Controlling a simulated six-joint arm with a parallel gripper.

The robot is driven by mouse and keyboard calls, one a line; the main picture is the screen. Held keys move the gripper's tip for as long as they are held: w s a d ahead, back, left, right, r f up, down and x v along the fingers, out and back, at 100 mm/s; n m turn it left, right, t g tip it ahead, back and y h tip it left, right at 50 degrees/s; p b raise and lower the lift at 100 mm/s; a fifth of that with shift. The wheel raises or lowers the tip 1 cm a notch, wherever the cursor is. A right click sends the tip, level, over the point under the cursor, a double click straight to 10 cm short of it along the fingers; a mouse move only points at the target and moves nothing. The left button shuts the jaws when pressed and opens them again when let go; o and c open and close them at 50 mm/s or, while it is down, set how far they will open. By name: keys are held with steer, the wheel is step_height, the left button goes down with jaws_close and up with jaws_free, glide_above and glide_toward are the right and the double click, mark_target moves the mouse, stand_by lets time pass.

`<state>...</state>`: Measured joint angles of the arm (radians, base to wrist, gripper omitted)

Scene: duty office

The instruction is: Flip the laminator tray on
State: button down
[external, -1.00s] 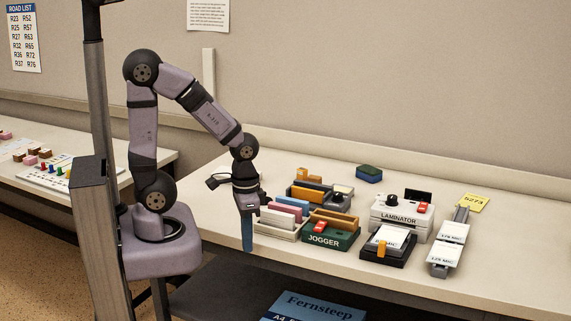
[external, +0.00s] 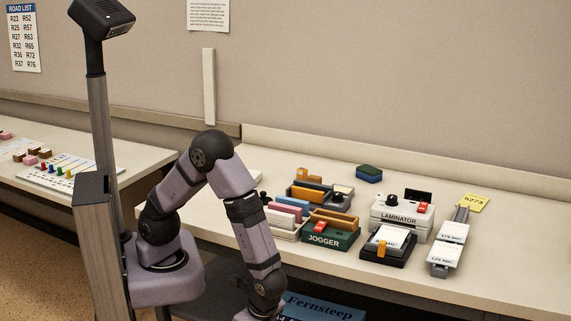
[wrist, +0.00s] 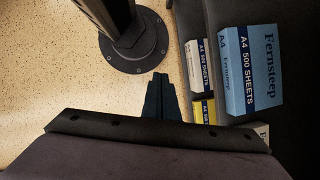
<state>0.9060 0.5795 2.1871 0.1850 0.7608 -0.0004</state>
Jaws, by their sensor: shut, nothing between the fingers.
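The laminator (external: 402,215) is a white machine on the right half of the table, with a dark knob and a red switch (external: 424,208) on top. A black tray (external: 388,245) with a white card and an orange tab sits in front of it. From here I cannot tell which way the red switch is set. My gripper (wrist: 160,82) is shut and empty in the wrist view, pointing down over the floor beside the lower shelf. In the external view my wrist hangs below the table's front edge and the fingers are out of frame, well away from the laminator.
A green jogger (external: 331,238) with a red switch stands left of the laminator, beside racks of coloured folders. The table's front right is clear.

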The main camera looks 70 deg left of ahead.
steer(key=w+d+f+m+t+y+b, duration=0.2)
steer(key=w+d+f+m+t, duration=0.3)
steer(key=w+d+m, duration=0.25)
steer(key=w+d+r+m+t+y, duration=0.1)
steer(key=w+d+r+m+t, duration=0.3)
steer(key=w, duration=0.4)
steer(key=w+d+r+t+y, duration=0.1)
steer(key=w+d+r+t, duration=0.15)
steer(key=r, duration=0.45)
steer(key=w+d+r+t+y, duration=0.1)
steer(key=w+r, duration=0.3)
steer(key=r, duration=0.3)
step_height(320, 180, up, 8)
steer(key=a+m+t+y, duration=0.1)
steer(key=a+m+y, duration=0.1)
steer(key=m+y, duration=0.1)
steer(key=shift+s+r+t, duration=0.15)
steer(key=shift+t, duration=0.2)
